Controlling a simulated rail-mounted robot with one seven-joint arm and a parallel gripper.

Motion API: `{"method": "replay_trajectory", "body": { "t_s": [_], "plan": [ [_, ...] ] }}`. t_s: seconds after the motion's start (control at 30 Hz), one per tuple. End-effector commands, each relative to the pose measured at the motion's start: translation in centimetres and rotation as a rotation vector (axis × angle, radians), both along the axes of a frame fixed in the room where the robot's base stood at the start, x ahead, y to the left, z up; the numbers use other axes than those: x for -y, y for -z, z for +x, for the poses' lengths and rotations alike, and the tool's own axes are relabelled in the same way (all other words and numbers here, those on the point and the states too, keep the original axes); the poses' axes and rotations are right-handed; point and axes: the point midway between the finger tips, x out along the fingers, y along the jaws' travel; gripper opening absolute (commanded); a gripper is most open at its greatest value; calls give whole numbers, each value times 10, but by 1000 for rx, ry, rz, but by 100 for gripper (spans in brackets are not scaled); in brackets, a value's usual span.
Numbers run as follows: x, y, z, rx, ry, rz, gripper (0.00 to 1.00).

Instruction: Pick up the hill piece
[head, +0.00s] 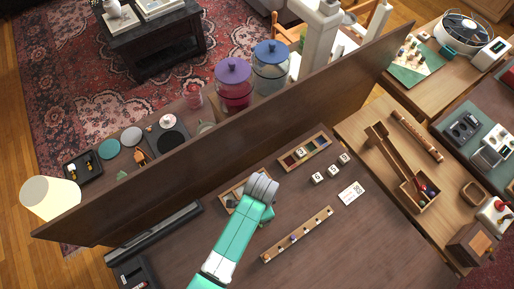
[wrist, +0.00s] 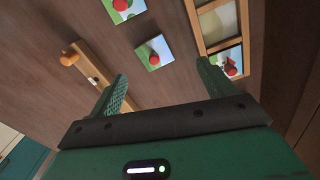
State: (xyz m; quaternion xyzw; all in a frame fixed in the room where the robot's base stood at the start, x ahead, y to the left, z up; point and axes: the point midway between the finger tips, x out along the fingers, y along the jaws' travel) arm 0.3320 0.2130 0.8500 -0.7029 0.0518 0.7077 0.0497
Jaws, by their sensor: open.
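Small square picture tiles with red knobs lie below my gripper in the wrist view. One tile (wrist: 154,52), with green and pale blue on it, lies on the dark table just beyond the gap between my fingers. A similar tile (wrist: 122,10) lies farther off at the top edge. A third tile (wrist: 228,62) sits in a wooden frame (wrist: 193,22), by my right fingertip. I cannot tell which tile is the hill piece. My gripper (wrist: 163,72) is open and empty. In the head view my wrist covers most of the frame (head: 226,196) and hides the tiles.
A wooden rail (head: 297,236) with small knobs lies right of my arm; its orange ball (wrist: 69,58) shows in the wrist view. A tall dark panel (head: 210,140) stands behind the work area. Number blocks (head: 332,170) and a slotted tray (head: 304,152) lie to the right.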

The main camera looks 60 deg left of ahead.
Motion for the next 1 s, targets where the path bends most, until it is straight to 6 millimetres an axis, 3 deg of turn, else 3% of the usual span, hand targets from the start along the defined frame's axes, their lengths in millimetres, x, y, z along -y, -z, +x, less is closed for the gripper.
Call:
{"method": "replay_trajectory", "body": {
  "t_s": [0.37, 0.6, 0.9, 1.0],
  "plan": [
    [1, 28, 2, 4, 0, 2, 82],
    [6, 69, 1, 4, 0, 2, 82],
    [6, 76, 1, 6, 0, 4, 82],
    [6, 76, 1, 6, 0, 4, 64]
  ]
}}
